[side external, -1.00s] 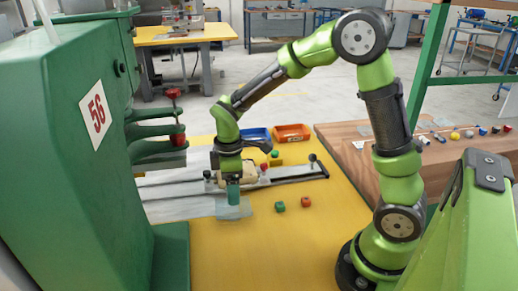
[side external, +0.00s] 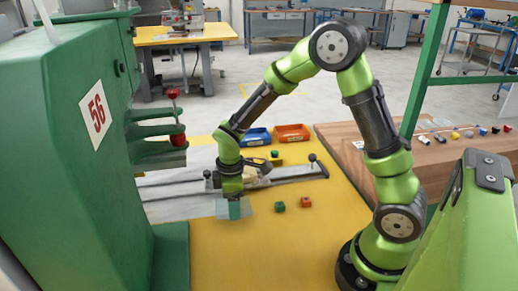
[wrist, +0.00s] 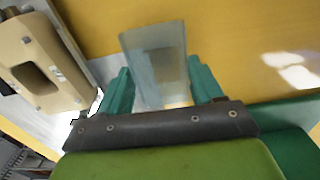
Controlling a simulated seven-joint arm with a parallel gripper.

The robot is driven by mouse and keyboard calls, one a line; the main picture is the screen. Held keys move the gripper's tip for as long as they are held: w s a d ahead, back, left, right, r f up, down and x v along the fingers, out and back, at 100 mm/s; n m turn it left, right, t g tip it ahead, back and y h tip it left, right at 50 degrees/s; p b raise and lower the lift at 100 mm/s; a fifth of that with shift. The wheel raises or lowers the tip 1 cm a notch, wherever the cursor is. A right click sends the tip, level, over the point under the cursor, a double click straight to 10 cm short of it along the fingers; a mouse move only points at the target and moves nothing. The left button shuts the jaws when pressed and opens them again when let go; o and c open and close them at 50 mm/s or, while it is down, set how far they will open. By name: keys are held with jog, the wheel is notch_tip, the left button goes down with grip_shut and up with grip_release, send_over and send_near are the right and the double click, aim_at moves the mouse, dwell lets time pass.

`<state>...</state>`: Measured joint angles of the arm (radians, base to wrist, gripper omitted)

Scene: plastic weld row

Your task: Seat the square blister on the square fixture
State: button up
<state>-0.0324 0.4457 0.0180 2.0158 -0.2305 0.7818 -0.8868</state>
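The square blister (wrist: 157,62) is a clear, pale blue box-like piece in the wrist view. It shows in the side view as a translucent patch (side external: 246,208) low on the yellow table, in front of the rails. My gripper (side external: 233,209) is down at it, and its teal fingers (wrist: 162,88) lie on both sides of the blister, close to or touching its edges. I cannot tell whether they press on it. The square fixture appears to be the beige block (wrist: 40,62) with a rectangular recess, left of my gripper. In the side view, my gripper partly hides this block (side external: 250,173).
The green press (side external: 100,150) stands at left, its red-tipped part (side external: 178,140) above the rails (side external: 290,172). Blue (side external: 257,137) and orange (side external: 292,133) bins stand behind. The front yellow table (side external: 270,255) is clear.

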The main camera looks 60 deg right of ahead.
jog(key=shift+c, duration=1.1)
jog(key=shift+r, duration=2.3)
notch_tip(320, 180, up, 9)
jog(key=w+d, duration=0.8)
jog(key=d, duration=0.4)
notch_tip(320, 180, down, 8)
jog(key=shift+w+d+f+n, duration=0.15)
jog(key=shift+w+f+n, duration=0.1)
jog(key=shift+n, duration=0.15)
